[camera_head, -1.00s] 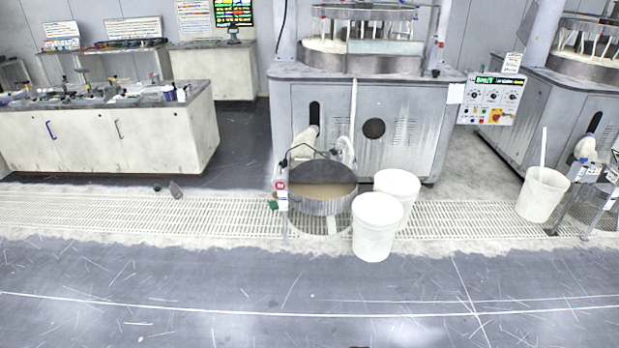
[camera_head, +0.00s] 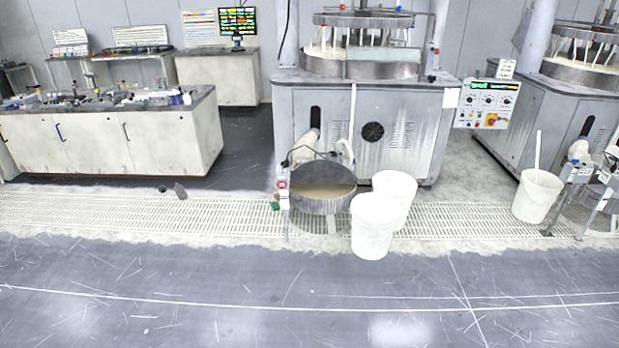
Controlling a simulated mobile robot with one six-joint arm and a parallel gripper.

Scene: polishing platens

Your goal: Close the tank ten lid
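A round grey metal tank (camera_head: 322,203) stands on the floor grating in front of the middle polishing machine. Its near half is open and shows brownish liquid. A dark half-round lid part (camera_head: 320,170) covers the far side. A post with a red and white label (camera_head: 283,190) stands at its left edge. A second tank (camera_head: 598,197) is partly in view at the right edge, behind a stand. I cannot read which tank is number ten. My gripper is not in view.
Two white buckets (camera_head: 374,228) (camera_head: 394,192) stand close to the tank's right. Another white bucket (camera_head: 537,196) with a stick stands farther right. A white cabinet bench (camera_head: 90,145) is at the left. The grey floor (camera_head: 200,290) in front is clear.

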